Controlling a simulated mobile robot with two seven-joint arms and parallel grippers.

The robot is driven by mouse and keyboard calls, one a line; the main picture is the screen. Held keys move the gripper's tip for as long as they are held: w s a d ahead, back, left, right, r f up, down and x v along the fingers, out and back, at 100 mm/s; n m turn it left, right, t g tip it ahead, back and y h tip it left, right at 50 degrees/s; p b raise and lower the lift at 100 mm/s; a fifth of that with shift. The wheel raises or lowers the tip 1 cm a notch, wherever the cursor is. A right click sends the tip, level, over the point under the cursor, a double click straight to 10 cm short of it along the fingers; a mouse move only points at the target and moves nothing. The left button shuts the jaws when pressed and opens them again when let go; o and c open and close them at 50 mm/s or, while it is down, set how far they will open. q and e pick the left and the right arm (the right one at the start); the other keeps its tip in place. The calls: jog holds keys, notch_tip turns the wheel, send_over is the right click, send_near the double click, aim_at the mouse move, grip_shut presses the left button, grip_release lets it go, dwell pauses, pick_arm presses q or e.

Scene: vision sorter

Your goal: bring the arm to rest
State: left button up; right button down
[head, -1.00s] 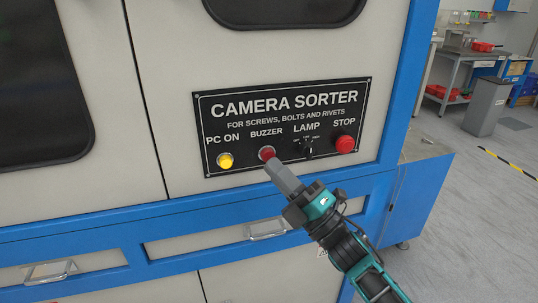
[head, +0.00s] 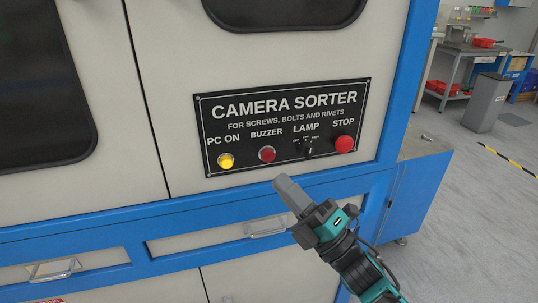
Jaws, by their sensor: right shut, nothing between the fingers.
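My right gripper (head: 283,186) is shut and empty. Its grey fingertips are below the black control panel (head: 225,105), apart from the buttons in the picture. The panel carries a lit yellow PC ON button (head: 226,160), a dark red BUZZER button (head: 267,154), a black LAMP knob (head: 308,148) and a red STOP button (head: 345,144). All of these are uncovered. My teal and black right arm comes in from the bottom right. My left gripper is not in view.
The sorter cabinet has a blue frame (head: 395,90) and pale doors (head: 165,60). Drawer handles (head: 268,229) stick out below the panel. A grey bin (head: 486,100) and a workbench (head: 470,52) stand far right. The floor on the right is mostly clear.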

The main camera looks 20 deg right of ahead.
dwell(0.4)
jog(key=s+d+f+m+g+h, duration=0.1)
jog(key=s+f+m+g+h, duration=0.3)
jog(key=f+m, duration=0.8)
jog(key=s+d+f+m+g+h, duration=0.2)
jog(key=s+f+m+g+h, duration=0.3)
jog(key=f, duration=1.1)
jog(key=s+m+h, duration=0.3)
jog(key=s+m, duration=0.2)
jog(key=m, duration=0.2)
jog(key=shift+s+f, duration=0.15)
jog(key=shift+s, duration=0.2)
jog(key=shift+w, duration=0.15)
